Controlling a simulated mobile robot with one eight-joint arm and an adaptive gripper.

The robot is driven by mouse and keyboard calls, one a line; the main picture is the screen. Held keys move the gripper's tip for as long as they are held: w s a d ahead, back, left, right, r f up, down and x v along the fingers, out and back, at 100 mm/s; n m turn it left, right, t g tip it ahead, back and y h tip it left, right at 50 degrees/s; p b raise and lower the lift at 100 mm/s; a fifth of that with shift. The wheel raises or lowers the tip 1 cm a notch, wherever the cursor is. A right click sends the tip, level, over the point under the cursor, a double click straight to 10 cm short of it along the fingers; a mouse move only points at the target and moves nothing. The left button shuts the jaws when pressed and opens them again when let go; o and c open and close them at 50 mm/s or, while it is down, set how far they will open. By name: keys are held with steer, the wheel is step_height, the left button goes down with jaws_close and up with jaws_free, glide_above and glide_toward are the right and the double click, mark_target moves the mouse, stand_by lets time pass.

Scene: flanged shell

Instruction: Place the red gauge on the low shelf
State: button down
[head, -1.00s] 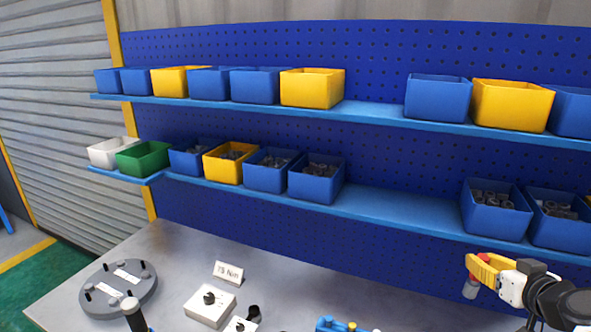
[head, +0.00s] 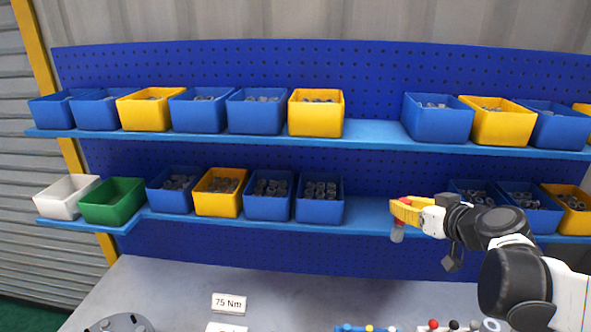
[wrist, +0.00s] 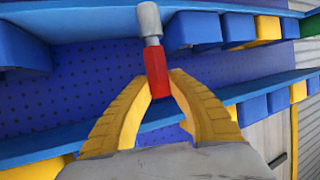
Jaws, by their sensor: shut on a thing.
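The red gauge (wrist: 157,72) has a red body and a grey cylindrical end. My gripper (head: 405,210) has yellow fingers shut on its red part. In the head view the gauge's grey end (head: 397,234) hangs down below the fingers, roughly upright. The low shelf (head: 365,215) is a blue ledge with a bare gap between bins, and my gripper is in front of the gap's right part. In the wrist view, which looks upside down, the grey end overlaps the low shelf (wrist: 105,12). I cannot tell whether they touch; the gauge appears held in the air.
A blue bin (head: 320,208) bounds the gap on the left. Another blue bin (head: 462,187) stands to the right, partly behind my arm. The upper shelf (head: 370,133) with more bins runs above. The bench (head: 180,285) below carries a "75 Nm" card (head: 229,303).

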steer(key=w+d, duration=0.2)
steer(key=w, duration=0.6)
steer(key=w+d, duration=0.2)
steer(key=w, duration=0.6)
step_height(320, 180, down, 7)
steer(key=w, duration=0.1)
steer(key=shift+w+a+p, duration=0.15)
steer(key=shift+w+p, duration=0.05)
steer(key=shift+p, duration=0.15)
steer(key=shift+f, duration=0.2)
steer(key=c, duration=1.4)
jaws_free()
steer(key=shift+o, duration=0.2)
